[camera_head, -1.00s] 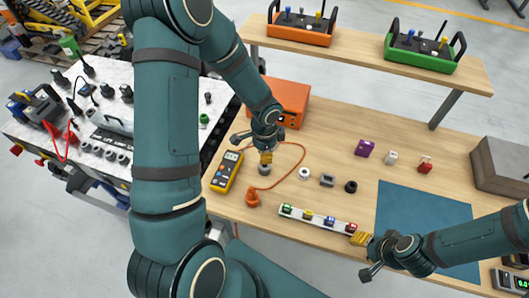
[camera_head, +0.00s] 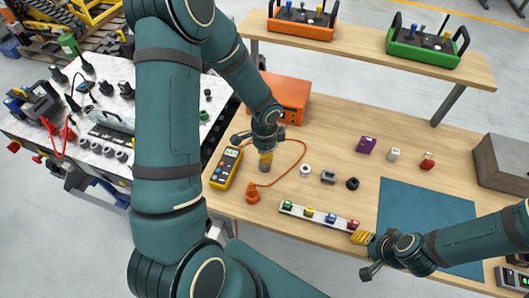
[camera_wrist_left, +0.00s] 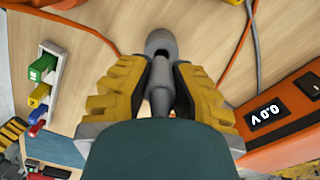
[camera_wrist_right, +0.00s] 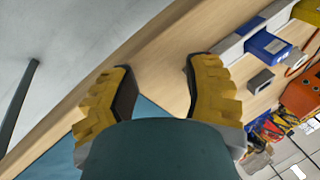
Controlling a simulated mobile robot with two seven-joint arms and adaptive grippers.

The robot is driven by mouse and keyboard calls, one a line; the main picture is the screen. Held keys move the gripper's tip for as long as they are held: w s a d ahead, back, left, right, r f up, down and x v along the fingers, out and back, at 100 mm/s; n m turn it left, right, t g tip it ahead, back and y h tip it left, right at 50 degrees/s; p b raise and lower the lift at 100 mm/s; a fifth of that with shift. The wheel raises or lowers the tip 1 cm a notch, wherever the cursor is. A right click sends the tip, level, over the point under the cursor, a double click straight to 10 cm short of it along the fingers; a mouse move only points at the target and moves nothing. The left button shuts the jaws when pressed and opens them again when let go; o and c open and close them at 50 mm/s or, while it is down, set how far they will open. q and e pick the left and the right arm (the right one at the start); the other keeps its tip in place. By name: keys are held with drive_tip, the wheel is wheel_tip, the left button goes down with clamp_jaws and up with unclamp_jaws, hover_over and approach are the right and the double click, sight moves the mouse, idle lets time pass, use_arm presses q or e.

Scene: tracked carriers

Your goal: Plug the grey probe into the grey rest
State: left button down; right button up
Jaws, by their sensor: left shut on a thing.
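My left gripper (camera_head: 266,163) points down over the bench, beside the yellow meter. Its yellow fingers are shut on the grey probe (camera_wrist_left: 160,78), whose slim body shows between them in the left wrist view. Straight beyond the probe is the wider grey rest (camera_wrist_left: 160,39), a round piece with a dark opening facing the probe. The probe's end is at or very near that opening; I cannot tell how far in it is. In the head view the fingers hide most of both. My right gripper (camera_head: 362,238) is open and empty near the bench's front edge.
The yellow meter (camera_head: 226,168) and an orange plug piece (camera_head: 253,193) with an orange cord are close to my left gripper. An orange box (camera_head: 287,97) stands behind. A rack of coloured blocks (camera_head: 320,216) lies between my grippers. A blue mat (camera_head: 425,212) is clear.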

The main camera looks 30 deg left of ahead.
use_arm(q)
drive_tip(key=shift+s+a+f+b, duration=0.1)
drive_tip(key=shift+s+f+b, duration=0.15)
drive_tip(key=shift+f+b, duration=0.6)
use_arm(e)
drive_tip(key=shift+s+f, duration=0.25)
drive_tip(key=shift+f, duration=0.65)
use_arm(q)
drive_tip(key=shift+r, duration=0.15)
use_arm(e)
drive_tip(key=shift+r, duration=0.15)
use_arm(q)
drive_tip(key=shift+w+r+p, duration=0.2)
drive_tip(key=shift+r+p, duration=0.6)
drive_tip(key=shift+p, duration=0.1)
use_arm(e)
drive_tip(key=shift+w+d+r, duration=0.15)
drive_tip(key=shift+r, duration=0.3)
use_arm(q)
drive_tip(key=shift+w+r, duration=0.1)
drive_tip(key=shift+r, duration=0.2)
use_arm(e)
drive_tip(key=shift+r, duration=0.15)
